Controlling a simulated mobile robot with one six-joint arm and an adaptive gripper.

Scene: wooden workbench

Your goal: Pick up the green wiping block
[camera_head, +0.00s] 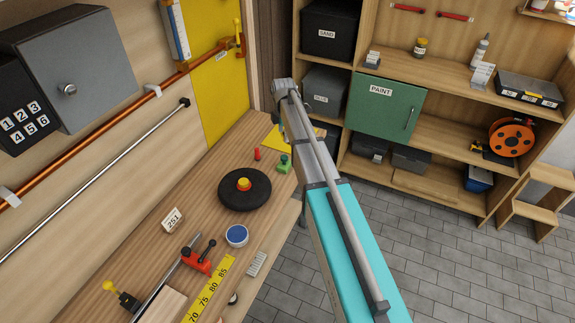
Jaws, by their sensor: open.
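A small green block (284,163) with a knob-like top, which looks like the wiping block, stands on the wooden workbench (205,180) near its right edge, towards the far end. It lies just left of my arm and is not covered by it. My arm reaches up from the bottom right, and its far joint is above and beyond the block. My gripper's fingers are not visible; the end of the arm is hidden behind its own links. Nothing is seen touching the block.
A red cylinder (257,154) and a black disc (258,194) with a knob stand close to the block. A yellow sheet (277,139) lies behind it. A blue-topped tin (237,235), red clamp (197,262) and yellow ruler (208,292) are nearer. Shelves stand behind.

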